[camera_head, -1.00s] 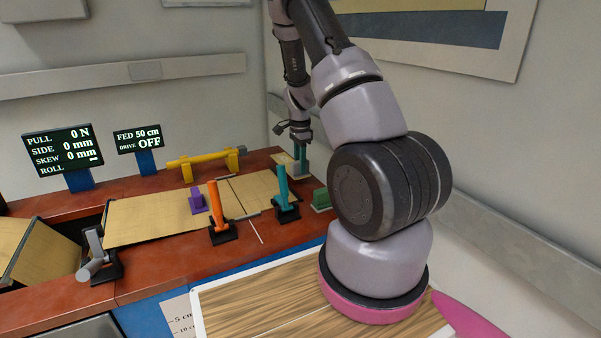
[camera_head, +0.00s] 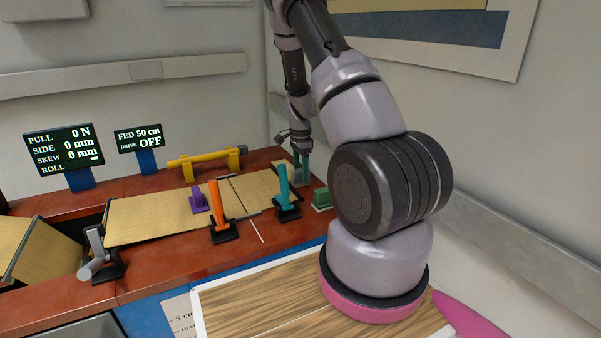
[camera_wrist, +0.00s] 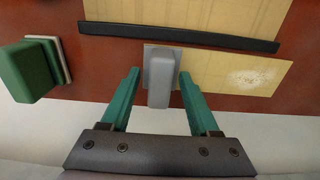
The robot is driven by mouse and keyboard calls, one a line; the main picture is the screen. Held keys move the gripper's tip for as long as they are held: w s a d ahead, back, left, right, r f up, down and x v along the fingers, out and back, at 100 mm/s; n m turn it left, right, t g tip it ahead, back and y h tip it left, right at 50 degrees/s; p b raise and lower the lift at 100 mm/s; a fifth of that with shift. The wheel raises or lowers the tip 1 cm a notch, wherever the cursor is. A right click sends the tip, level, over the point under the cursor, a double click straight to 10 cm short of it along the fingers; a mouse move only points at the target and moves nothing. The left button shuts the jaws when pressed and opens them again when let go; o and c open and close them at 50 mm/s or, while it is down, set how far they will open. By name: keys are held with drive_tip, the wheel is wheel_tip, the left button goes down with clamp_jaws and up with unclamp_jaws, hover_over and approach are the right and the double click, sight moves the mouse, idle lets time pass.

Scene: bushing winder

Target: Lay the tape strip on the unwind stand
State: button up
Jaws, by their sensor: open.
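The tape strip seems to be the short tan piece with a pale speckled patch in the wrist view (camera_wrist: 262,77). It lies flat on the red-brown bench top. A grey upright block (camera_wrist: 160,80) stands at its left end. My gripper (camera_wrist: 158,73) is open, with one green finger on each side of the grey block, and does not grip it. In the head view my gripper (camera_head: 301,162) is low over the bench's far right corner and covers part of the strip there. I cannot tell for certain which part is the unwind stand.
A green block (camera_wrist: 32,70) stands left of my gripper. A dark bar (camera_wrist: 180,37) crosses the tan sheet beyond the strip. In the head view, teal (camera_head: 284,190) and orange (camera_head: 218,205) levers, a purple piece (camera_head: 199,199) and a yellow bar on supports (camera_head: 205,157) stand nearby.

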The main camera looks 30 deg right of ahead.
drive_tip(key=s+a+r+n+t+y, duration=0.1)
drive_tip(key=s+a+r, duration=0.1)
drive_tip(key=r, duration=0.9)
drive_tip(key=s+a+r+n+t, duration=0.1)
drive_tip(key=a+r, duration=0.1)
drive_tip(key=r, duration=0.9)
drive_tip(key=s+a+r+n+t, duration=0.1)
drive_tip(key=s+a+r+n, duration=0.2)
drive_tip(key=s+r, duration=0.3)
drive_tip(key=s+a+r+n+t, duration=0.2)
drive_tip(key=s+a+r+n, duration=0.2)
drive_tip(key=s, duration=0.6)
drive_tip(key=s+a+r+n+t+y, duration=0.1)
drive_tip(key=s+a+r+n+t, duration=0.1)
drive_tip(key=s+a+r+n, duration=0.2)
drive_tip(key=s+r, duration=0.3)
drive_tip(key=s, duration=0.1)
drive_tip(key=shift+a+r+n, duration=0.25)
drive_tip(key=shift+r+n, duration=0.05)
drive_tip(key=shift+r, duration=0.1)
